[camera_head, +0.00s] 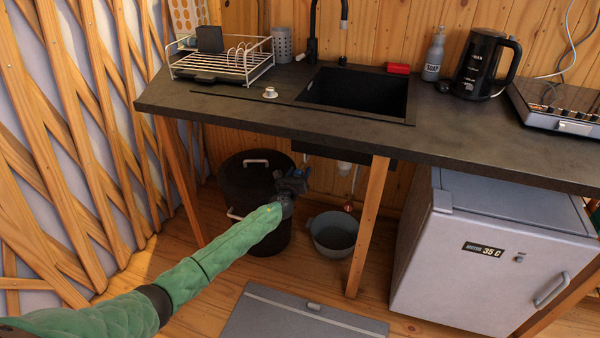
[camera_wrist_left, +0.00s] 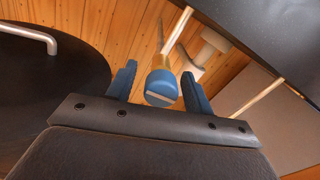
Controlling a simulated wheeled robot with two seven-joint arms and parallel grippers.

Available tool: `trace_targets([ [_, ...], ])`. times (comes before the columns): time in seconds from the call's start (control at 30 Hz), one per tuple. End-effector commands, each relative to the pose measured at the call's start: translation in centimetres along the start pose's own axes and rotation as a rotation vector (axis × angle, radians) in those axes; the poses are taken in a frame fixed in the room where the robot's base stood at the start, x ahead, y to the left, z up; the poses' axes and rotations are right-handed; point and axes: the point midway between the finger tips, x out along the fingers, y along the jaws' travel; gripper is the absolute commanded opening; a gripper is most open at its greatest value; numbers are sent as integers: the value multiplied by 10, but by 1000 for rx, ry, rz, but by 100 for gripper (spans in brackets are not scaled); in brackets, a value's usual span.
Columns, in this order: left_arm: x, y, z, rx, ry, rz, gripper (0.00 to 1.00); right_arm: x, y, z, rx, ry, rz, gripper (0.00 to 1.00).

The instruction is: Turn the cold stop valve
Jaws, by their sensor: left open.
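A blue round valve knob (camera_wrist_left: 161,86) with a pale bar across its face sits on a brass-coloured fitting in the left wrist view. My left gripper (camera_wrist_left: 158,76) is open, with one finger on each side of the knob; I cannot tell whether either finger touches it. In the head view my left gripper (camera_head: 293,181) is under the counter, in front of the pipes, and the blue knob cannot be made out there. A red valve (camera_head: 348,207) hangs to the right of the gripper. My right gripper is not in view.
A black lidded bin (camera_head: 247,178) stands left of and behind my gripper. A grey bucket (camera_head: 334,235) is on the floor to its right. The counter (camera_head: 220,108) with its sink (camera_head: 356,93) is above, and a wooden leg (camera_head: 368,225) stands at right.

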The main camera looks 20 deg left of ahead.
Motion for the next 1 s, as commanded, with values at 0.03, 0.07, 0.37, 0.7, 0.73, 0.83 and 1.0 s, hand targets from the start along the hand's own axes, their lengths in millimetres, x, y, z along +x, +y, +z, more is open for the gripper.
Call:
trace_targets([
  [0.03, 4, 0, 0, 0, -1, 0, 52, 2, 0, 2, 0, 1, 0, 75],
  [0.07, 6, 0, 0, -1, 0, 0, 52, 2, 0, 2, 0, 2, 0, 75],
  [0.37, 11, 0, 0, -1, 0, 0, 52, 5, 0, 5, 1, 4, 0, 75],
  [0.7, 11, 0, 0, -1, 0, 0, 7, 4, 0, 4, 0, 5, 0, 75],
  [0.73, 11, 0, 0, -1, 0, 0, 7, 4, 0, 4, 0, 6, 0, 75],
  [0.83, 11, 0, 0, -5, 0, 0, 7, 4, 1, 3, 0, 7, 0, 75],
  [1.0, 11, 0, -1, -41, 0, 0, 7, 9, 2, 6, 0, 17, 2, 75],
])
